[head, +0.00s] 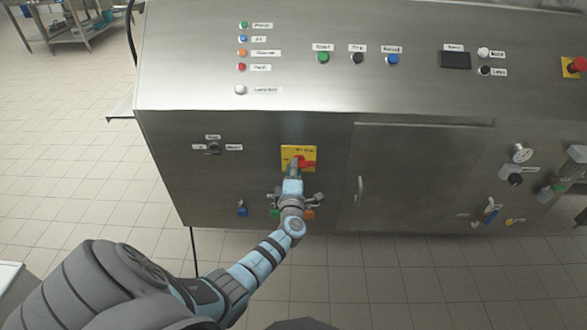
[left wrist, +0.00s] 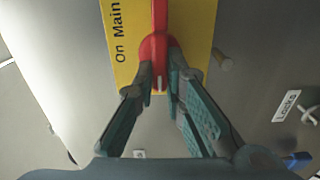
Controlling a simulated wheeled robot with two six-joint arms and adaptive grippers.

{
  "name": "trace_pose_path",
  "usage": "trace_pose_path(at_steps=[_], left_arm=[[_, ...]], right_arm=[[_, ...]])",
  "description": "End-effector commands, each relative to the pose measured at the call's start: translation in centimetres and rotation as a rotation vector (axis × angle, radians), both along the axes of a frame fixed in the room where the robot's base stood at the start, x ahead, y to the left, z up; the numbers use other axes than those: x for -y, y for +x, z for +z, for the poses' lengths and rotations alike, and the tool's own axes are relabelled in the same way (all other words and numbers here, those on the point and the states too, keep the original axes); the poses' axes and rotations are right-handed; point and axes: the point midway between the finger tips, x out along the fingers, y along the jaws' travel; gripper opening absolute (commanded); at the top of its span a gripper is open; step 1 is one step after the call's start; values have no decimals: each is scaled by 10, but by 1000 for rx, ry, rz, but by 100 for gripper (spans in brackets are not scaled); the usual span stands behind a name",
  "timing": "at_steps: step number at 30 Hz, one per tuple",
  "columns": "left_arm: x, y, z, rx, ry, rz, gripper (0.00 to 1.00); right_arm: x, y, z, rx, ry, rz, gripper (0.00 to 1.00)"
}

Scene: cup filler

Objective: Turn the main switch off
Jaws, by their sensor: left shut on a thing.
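The main switch is a red rotary handle (head: 304,162) on a yellow plate (head: 309,151) on the machine's steel front. In the left wrist view the red handle (left wrist: 159,45) stands on the yellow plate (left wrist: 127,60), where the words "On" and "Main" can be read. My left gripper (head: 295,172) reaches the plate from below. In the left wrist view its two fingers (left wrist: 160,75) are closed around the handle's lower end. The fingers hide part of the handle. My right gripper is not in view.
Above are indicator lamps, push buttons and a dark display (head: 455,60). A small selector (head: 214,148) is left of the switch, a cabinet door with a handle (head: 361,189) right of it. A red emergency button (head: 577,65) and gauge (head: 522,153) are far right. Tiled floor lies in front.

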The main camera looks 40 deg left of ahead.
Motion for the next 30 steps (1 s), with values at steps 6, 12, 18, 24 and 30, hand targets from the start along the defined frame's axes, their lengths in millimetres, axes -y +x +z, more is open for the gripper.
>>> trace_pose_path(at_steps=[6, 12, 18, 24, 30], left_arm=[[1, -2, -6, 9, -30, 0, 0], [1, -2, -6, 10, -34, 0, 0], [1, -2, -7, 10, -33, -1, 17], [1, -1, -4, 14, -30, -1, 31], [2, -2, -3, 15, -29, -1, 31]], right_arm=[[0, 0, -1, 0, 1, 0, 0], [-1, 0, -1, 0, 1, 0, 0], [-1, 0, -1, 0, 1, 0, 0], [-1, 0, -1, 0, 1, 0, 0], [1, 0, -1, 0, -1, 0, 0]])
